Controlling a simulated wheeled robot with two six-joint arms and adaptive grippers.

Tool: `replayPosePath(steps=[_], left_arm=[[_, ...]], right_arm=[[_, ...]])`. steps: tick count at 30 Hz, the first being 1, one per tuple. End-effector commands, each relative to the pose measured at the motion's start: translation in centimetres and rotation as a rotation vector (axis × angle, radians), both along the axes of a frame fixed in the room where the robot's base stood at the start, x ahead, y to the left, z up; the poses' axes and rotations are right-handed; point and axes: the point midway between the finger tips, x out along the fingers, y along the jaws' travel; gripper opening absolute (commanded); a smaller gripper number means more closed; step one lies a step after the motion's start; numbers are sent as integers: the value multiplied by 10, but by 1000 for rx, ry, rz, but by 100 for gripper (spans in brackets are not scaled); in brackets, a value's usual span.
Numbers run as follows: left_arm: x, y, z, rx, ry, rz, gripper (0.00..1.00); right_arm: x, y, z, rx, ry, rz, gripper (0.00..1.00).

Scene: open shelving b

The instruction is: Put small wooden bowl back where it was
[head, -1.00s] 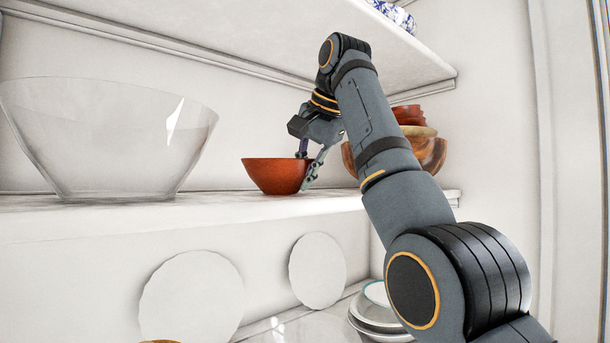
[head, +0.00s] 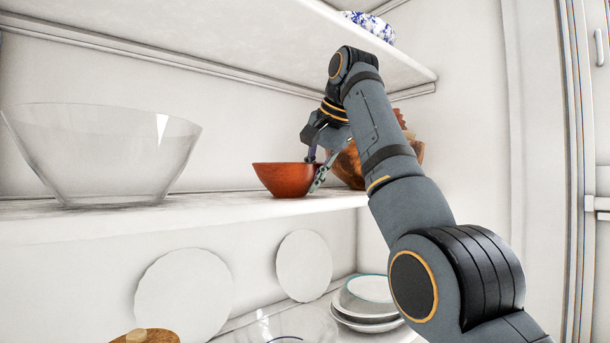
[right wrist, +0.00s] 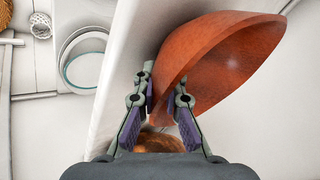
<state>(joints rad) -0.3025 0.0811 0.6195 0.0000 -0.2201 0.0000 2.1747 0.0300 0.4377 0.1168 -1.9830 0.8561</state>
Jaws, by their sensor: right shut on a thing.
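The small wooden bowl (head: 280,180) is reddish-brown and upright at the height of the middle shelf (head: 220,207), near its front edge. I cannot tell if it touches the shelf. My right gripper (head: 316,176) is shut on the bowl's right rim. In the right wrist view the bowl (right wrist: 225,60) fills the upper right, with its wall between the fingers of my right gripper (right wrist: 165,88). My left gripper is not in view.
A large glass bowl (head: 100,155) stands left on the same shelf. Stacked wooden bowls (head: 347,167) stand right, partly behind my arm. The shelf between the glass bowl and the small bowl is clear. White plates (head: 303,265) and stacked dishes (head: 366,300) are below.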

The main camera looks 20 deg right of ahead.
Motion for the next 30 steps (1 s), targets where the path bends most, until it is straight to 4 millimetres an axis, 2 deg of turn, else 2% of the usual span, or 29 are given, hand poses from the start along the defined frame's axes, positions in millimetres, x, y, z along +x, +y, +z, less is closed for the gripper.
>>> replayPosePath(steps=[9,10,15,30], left_arm=[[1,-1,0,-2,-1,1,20],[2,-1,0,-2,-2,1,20],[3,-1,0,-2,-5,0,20],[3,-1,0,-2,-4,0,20]], right_arm=[[1,-1,0,-1,-1,2,0],[1,-1,0,-1,0,2,13],[0,-1,0,-1,-1,2,36],[-1,-4,4,-2,-12,-6,36]])
